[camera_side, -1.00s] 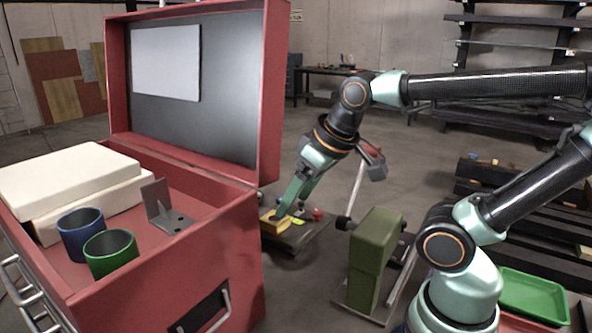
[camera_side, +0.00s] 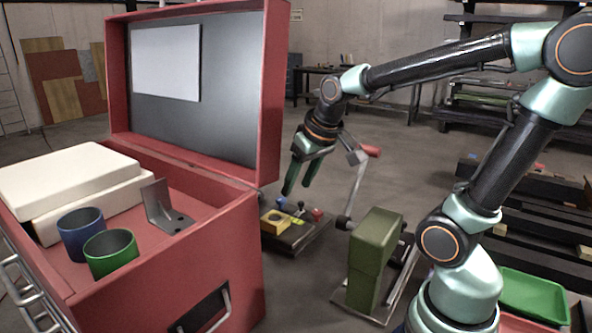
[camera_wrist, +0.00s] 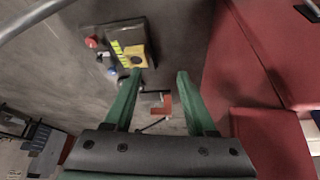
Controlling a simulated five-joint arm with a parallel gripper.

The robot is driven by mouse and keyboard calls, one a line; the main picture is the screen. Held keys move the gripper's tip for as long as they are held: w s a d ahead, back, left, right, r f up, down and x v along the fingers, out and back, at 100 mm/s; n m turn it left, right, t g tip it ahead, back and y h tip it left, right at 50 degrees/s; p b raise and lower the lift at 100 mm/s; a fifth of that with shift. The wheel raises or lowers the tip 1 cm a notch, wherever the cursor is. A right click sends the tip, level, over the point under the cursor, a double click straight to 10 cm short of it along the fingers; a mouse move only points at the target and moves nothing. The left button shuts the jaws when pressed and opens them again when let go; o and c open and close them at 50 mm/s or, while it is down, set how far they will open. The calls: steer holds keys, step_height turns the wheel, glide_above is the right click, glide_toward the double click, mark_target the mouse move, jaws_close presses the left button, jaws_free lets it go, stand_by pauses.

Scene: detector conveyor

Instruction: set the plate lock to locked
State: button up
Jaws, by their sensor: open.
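A dark control plate (camera_side: 296,240) lies low beside the red chest. It carries a yellow block (camera_side: 272,222) with a dark round middle, a blue knob (camera_side: 281,201), a small dark lever (camera_side: 300,207) and a red knob (camera_side: 317,213). I cannot tell for certain which part is the plate lock. My gripper (camera_side: 296,190) is open and empty above the plate, apart from the yellow block. In the wrist view, the yellow block (camera_wrist: 136,57) is beyond the left finger of my gripper (camera_wrist: 158,76); yellow-green stripes lie beside it.
A green box (camera_side: 375,258) with a red-handled crank (camera_side: 371,151) stands right of the plate. The open red chest (camera_side: 235,245) walls off the left; it holds two cups, white blocks and a grey bracket. A green tray (camera_side: 533,297) is at lower right.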

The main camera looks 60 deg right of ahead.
steer(key=w+d+f+m, duration=0.2)
steer(key=w+d+f, duration=0.1)
steer(key=w+d, duration=0.55)
steer(key=m+g+h, duration=0.1)
steer(key=m, duration=0.1)
glide_toward(301, 202)
steer(key=x, duration=0.8)
jaws_close()
stand_by(0.8)
